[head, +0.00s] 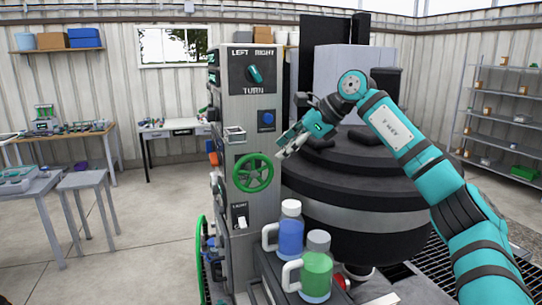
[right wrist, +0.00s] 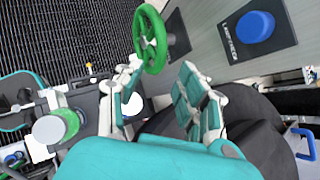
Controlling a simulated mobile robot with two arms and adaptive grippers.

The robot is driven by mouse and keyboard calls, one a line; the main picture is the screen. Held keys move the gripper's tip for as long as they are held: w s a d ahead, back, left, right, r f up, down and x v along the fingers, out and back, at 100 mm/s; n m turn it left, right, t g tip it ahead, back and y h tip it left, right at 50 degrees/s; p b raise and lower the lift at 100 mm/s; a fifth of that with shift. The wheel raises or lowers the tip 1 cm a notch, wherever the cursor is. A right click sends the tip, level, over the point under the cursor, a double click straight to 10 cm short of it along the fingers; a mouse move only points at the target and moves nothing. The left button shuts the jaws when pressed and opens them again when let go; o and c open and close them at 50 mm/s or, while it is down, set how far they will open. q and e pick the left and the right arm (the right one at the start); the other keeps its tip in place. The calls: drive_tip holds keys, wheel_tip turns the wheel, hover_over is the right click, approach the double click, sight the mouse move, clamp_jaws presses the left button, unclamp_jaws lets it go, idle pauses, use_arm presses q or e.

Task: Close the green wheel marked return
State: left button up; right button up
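A green spoked wheel (head: 252,172) sits on the front of a tall grey control panel (head: 237,125). I cannot read a "return" mark on it. My right gripper (head: 283,151) is just right of and above the wheel, apart from it. In the right wrist view the green wheel (right wrist: 151,40) stands beyond the fingertips, on a short dark mount on the panel. My right gripper (right wrist: 160,72) is open there, its two fingers spread with nothing between them. My left gripper is out of view.
The panel carries a teal knob (head: 255,74) and a blue button (head: 267,117), also in the wrist view (right wrist: 255,26). Jugs with blue (head: 291,237) and green (head: 317,275) contents stand below. A large dark round vessel (head: 350,190) is behind my right arm.

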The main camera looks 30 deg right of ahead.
sight(251, 170)
drive_tip(key=p+x, duration=0.1)
drive_tip(key=x, duration=0.5)
drive_tip(key=shift+p, duration=0.3)
drive_tip(key=shift+c, duration=0.5)
clamp_jaws()
